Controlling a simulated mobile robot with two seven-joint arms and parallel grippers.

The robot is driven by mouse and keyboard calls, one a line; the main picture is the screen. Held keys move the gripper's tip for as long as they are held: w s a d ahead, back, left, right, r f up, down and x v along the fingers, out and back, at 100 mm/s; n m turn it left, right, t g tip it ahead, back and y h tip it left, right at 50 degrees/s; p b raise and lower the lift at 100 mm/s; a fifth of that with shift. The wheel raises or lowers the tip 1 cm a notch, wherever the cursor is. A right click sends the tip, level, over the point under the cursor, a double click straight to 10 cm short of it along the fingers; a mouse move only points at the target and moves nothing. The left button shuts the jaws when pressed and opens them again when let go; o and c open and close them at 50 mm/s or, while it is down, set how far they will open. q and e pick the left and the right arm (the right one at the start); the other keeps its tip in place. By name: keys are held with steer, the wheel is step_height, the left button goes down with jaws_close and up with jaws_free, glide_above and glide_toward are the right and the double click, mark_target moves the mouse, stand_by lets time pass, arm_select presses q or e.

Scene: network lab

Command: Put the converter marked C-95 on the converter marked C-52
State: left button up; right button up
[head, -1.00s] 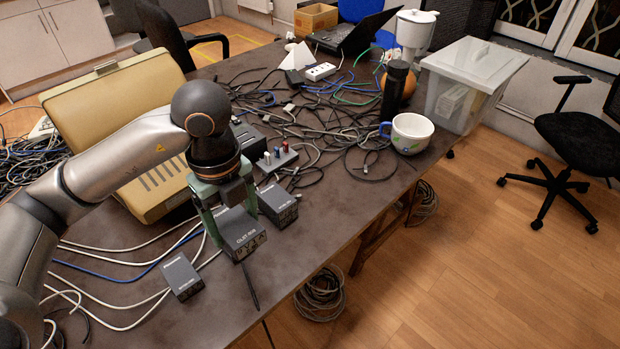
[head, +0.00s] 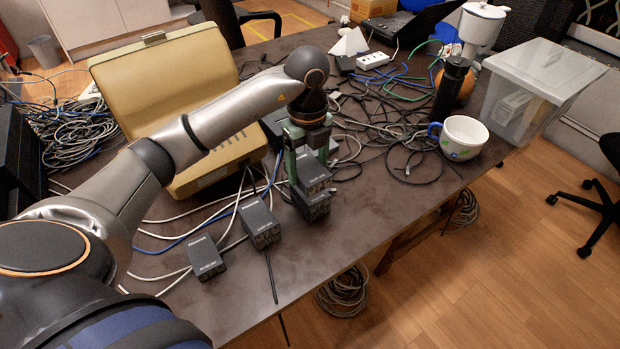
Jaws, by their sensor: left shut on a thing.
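My left gripper (head: 306,148) is shut on a dark grey box-shaped converter (head: 315,173). It holds this converter upright, directly over another dark converter (head: 314,205) on the table. The two look stacked, with little or no gap, but I cannot tell whether they touch. Two more grey converters stand to the left in the head view: a taller one (head: 258,222) and a smaller one (head: 205,258). Their labels are too small to read, so I cannot tell which is C-95 or C-52. My right gripper is not in view.
A beige case (head: 165,95) stands behind my left arm. Tangled cables (head: 385,125) cover the middle of the table (head: 350,235). A white mug (head: 462,137), a black bottle (head: 452,88) and a clear bin (head: 540,90) are at the right. The table's front right is bare.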

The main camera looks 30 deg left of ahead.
mark_target(310, 168)
arm_select(q)
steer(key=w+f, duration=0.1)
steer(key=f, duration=0.1)
steer(key=w+a+f, duration=0.1)
steer(key=w, duration=0.1)
steer(key=shift+a+f, duration=0.2)
steer(key=shift+f, duration=0.15)
steer(key=shift+s+f, duration=0.1)
steer(key=shift+f, duration=1.35)
steer(key=shift+f, duration=0.1)
steer(key=o, duration=1.6)
step_height(310, 168, up, 12)
steer(key=shift+r+p, duration=0.1)
steer(key=shift+p, duration=0.2)
